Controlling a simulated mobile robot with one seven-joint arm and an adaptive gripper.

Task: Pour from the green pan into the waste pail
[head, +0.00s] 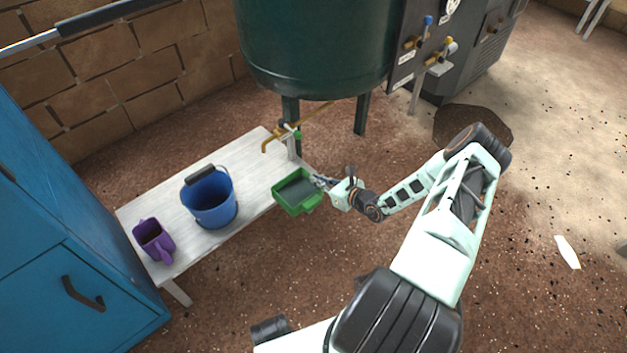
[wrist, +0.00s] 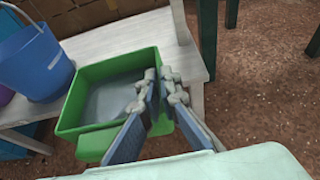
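The green pan (head: 284,201) is a shallow rectangular tray with grey contents, seen at the table's right front corner. It looks roughly level and reaches past the edge; I cannot tell whether it touches the table. My gripper (head: 322,182) is at its right side. In the wrist view, the fingers (wrist: 161,76) straddle one wall of the green pan (wrist: 66,118), one finger inside and one outside, and look closed on it. The blue pail (head: 214,207) stands upright on the table left of the pan, with a dark handle grip; it also shows in the wrist view (wrist: 38,68).
A purple container (head: 154,241) stands at the left end of the pale table (head: 172,258). A brass tap (head: 272,141) is behind the pan, below a large dark green tank (head: 315,50). A blue cabinet (head: 60,250) is at the left.

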